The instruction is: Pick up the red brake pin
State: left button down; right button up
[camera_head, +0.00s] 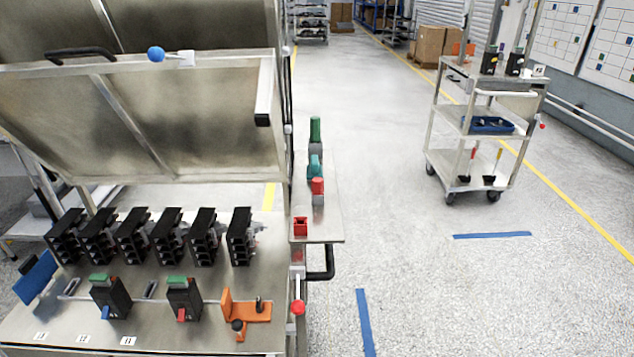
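I cannot tell for sure which red part is the brake pin. A red-topped piece with a grey lower part (318,190) stands on the side shelf (328,222) at the right of the bench. A small red square block with a dark opening (300,226) sits near the shelf's front left corner. A red ball knob (298,307) is at the bench's right side, below the shelf. Another small red knob (542,126) is at the right side of the cart. Neither of my grippers is in view.
The steel bench (190,335) holds several black breakers (168,235), two breakers with green tops (184,298) and an orange bracket (246,308). A raised cover (130,120) hangs over its back. Teal and green-handled pieces (315,130) stand on the shelf. Floor between bench and cart (473,86) is clear.

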aim_at(318, 184)
jog(key=k+l+u, duration=0.35)
jog(key=u, duration=0.15)
jog(key=k+l+u, duration=0.35)
jog(key=u, duration=0.15)
